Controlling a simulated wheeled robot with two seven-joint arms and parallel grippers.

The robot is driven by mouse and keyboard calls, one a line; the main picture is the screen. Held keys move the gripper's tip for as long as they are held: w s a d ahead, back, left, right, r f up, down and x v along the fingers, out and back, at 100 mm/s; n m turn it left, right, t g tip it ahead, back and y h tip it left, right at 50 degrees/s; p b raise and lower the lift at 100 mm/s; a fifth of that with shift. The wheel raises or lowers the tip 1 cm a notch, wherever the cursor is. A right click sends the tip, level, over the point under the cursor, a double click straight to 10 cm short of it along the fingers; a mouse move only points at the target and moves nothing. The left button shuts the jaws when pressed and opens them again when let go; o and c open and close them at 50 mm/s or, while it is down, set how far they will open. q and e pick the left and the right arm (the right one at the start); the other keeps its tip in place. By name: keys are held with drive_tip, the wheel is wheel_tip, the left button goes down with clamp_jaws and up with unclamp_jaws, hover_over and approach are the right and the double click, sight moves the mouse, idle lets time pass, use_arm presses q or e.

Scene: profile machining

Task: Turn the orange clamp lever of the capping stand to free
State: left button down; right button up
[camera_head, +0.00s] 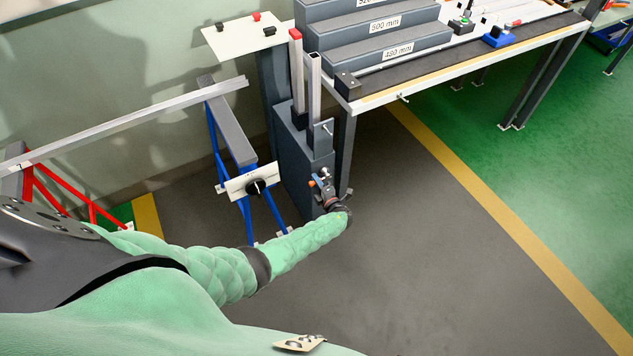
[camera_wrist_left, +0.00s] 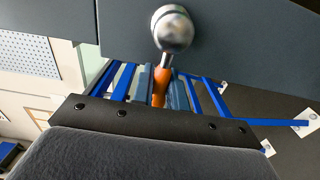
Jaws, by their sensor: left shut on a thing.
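The capping stand (camera_head: 292,150) is a dark grey upright block beside the bench; its grey face (camera_wrist_left: 250,35) fills the top of the left wrist view. The orange clamp lever (camera_wrist_left: 160,88) hangs below a round metal pivot (camera_wrist_left: 172,28). In the head view a small bit of orange lever (camera_head: 312,184) shows beside my gripper. My left gripper (camera_head: 322,184) is at the stand's lower front, its fingers (camera_wrist_left: 161,98) shut on the lever from both sides. The lever's lower end is hidden by the gripper body. My right gripper is not in view.
Two upright profiles stand at the stand, one with a red cap (camera_head: 295,34), one open-topped (camera_head: 314,80). A blue-legged trestle (camera_head: 232,140) carrying a long profile (camera_head: 130,121) is close on the left. The bench (camera_head: 460,72) is on the right. Floor in front is clear.

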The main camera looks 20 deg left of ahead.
use_arm(q)
drive_tip(key=shift+w+r, duration=0.15)
drive_tip(key=shift+r, duration=0.05)
drive_tip(key=c, duration=1.6)
unclamp_jaws()
drive_tip(key=shift+d, duration=0.1)
drive_tip(key=shift+o, duration=1)
drive_tip(key=shift+f, duration=0.1)
